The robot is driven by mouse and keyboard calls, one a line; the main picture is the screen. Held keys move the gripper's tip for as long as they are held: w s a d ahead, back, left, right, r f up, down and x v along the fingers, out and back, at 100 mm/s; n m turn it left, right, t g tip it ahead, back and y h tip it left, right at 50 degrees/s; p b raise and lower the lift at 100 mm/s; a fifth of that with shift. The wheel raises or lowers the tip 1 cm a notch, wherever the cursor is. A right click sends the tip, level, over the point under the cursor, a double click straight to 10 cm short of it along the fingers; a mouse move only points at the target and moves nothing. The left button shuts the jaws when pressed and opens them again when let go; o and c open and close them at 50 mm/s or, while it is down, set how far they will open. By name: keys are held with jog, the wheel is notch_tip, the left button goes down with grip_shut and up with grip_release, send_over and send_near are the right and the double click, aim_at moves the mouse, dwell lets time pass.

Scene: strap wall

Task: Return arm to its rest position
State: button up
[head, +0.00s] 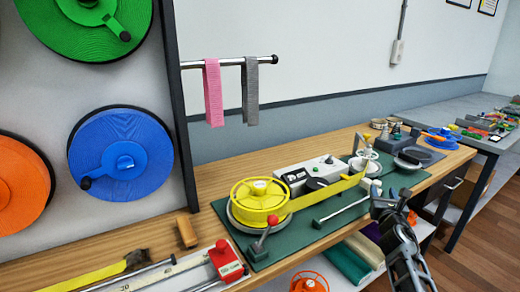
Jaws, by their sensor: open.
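My gripper (381,192) is in the right half of the head view, at the front edge of the wooden bench, with my arm reaching up from the bottom right. It is open, and I see nothing held in it. It lies just in front of the right end of the green mat (305,238). On the mat, a yellow reel (259,198) has a yellow strap (330,192) running right towards a small white wheel device (364,158). The gap between my gripper and the mat is hard to judge.
Green (85,25), blue (120,155) and orange (18,185) reels hang on the left panel. Pink (213,92) and grey (250,92) straps hang from a rail. A red block device (225,260) sits front left. A cluttered grey table (455,108) stands at right. Open floor shows lower right.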

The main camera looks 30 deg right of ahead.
jog(key=s+a+f+m+t+y, duration=0.1)
jog(key=s+a+f+m+y, duration=0.2)
jog(key=a, duration=0.5)
jog(key=s+a+f+m, duration=0.2)
jog(key=s+a+f, duration=0.25)
jog(key=a, duration=0.35)
jog(key=s+a+f+m+t+y, duration=0.15)
jog(key=s+a+m+y, duration=0.4)
jog(key=s+a, duration=0.85)
jog(key=s+a+r+m+y, duration=0.2)
jog(key=s+a+r+m, duration=0.5)
jog(key=s, duration=0.3)
jog(key=s+a+r+m+y, duration=0.1)
jog(key=s+a+r+m, duration=0.7)
jog(key=s+m, duration=0.2)
jog(key=shift+r+g+y, duration=0.2)
jog(key=shift+g+y, duration=0.15)
jog(key=shift+g, duration=0.1)
